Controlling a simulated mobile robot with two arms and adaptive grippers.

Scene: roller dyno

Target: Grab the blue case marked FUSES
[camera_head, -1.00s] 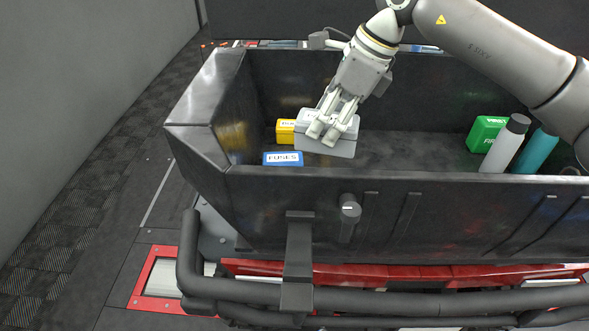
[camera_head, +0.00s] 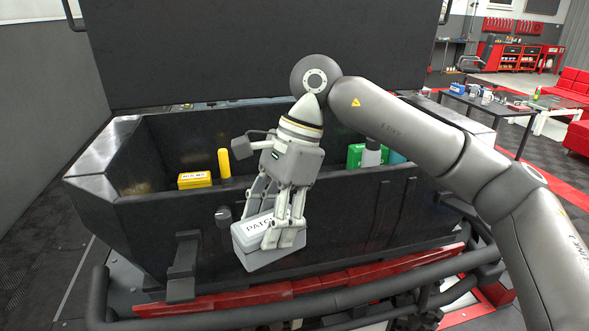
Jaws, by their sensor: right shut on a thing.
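My right gripper (camera_head: 284,236) is shut on a grey case (camera_head: 258,240) with a white label that begins "PATC". It holds this case in front of the black bin's outer front wall, clear of the floor and slightly tilted. The blue case marked FUSES does not show now; the bin's front wall and my arm hide part of the bin's floor. My left gripper is not in view.
The open black bin (camera_head: 140,225) holds a yellow case (camera_head: 195,180), a yellow cylinder (camera_head: 224,165), a green case (camera_head: 354,156), a grey bottle (camera_head: 371,157) and a teal bottle (camera_head: 396,157). A dark bumper bar (camera_head: 240,316) runs below. A cluttered table (camera_head: 480,105) stands at right.

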